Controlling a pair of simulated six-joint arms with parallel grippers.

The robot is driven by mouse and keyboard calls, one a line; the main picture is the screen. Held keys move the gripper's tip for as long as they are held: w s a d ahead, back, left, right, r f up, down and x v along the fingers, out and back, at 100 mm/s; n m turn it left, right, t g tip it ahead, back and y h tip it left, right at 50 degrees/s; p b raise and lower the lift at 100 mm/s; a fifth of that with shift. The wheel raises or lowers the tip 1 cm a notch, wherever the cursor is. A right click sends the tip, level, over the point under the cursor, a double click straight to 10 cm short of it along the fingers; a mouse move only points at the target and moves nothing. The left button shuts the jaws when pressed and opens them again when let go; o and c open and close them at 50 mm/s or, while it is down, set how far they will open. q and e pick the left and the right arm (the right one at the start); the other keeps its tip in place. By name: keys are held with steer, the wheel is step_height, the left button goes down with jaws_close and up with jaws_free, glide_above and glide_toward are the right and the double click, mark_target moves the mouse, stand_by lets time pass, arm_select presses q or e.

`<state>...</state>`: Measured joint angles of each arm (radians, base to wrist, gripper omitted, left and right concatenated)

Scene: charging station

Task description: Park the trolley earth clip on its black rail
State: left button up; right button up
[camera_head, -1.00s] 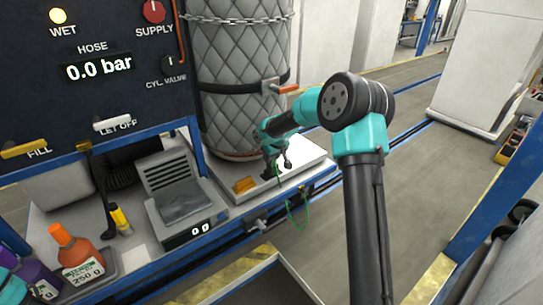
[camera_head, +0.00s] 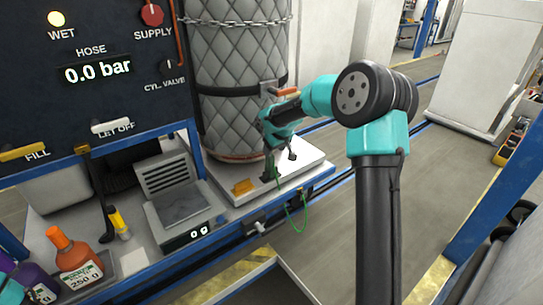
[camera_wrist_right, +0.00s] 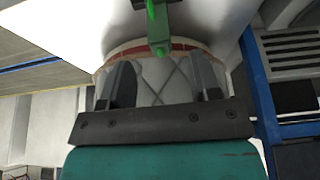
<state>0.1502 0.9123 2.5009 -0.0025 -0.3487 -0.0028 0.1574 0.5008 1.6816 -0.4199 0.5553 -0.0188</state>
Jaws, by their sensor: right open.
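My right gripper (camera_head: 281,163) is at the platform's front edge, before the quilted cylinder. In the right wrist view its two fingers (camera_wrist_right: 161,84) are apart with nothing gripped between them. A green part, seemingly the earth clip (camera_wrist_right: 158,28), lies just beyond the fingertips, roughly centred between them. Its upper end is cut off by the frame. In the head view a green cable (camera_head: 303,212) hangs in a loop below the gripper. The clip itself is hard to make out there, and I cannot tell the black rail from the dark parts by the gripper. My left gripper does not show.
The quilted cylinder (camera_head: 240,85) stands chained on the white platform (camera_head: 222,191), close behind the right gripper. An orange-yellow block (camera_head: 243,187) lies on the platform. A scale (camera_head: 183,207) and an orange bottle (camera_head: 75,258) are left. Floor is free right of the bench.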

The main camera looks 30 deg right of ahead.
steer(key=v, duration=1)
steer(key=shift+s+r, duration=0.25)
steer(key=shift+r, duration=0.1)
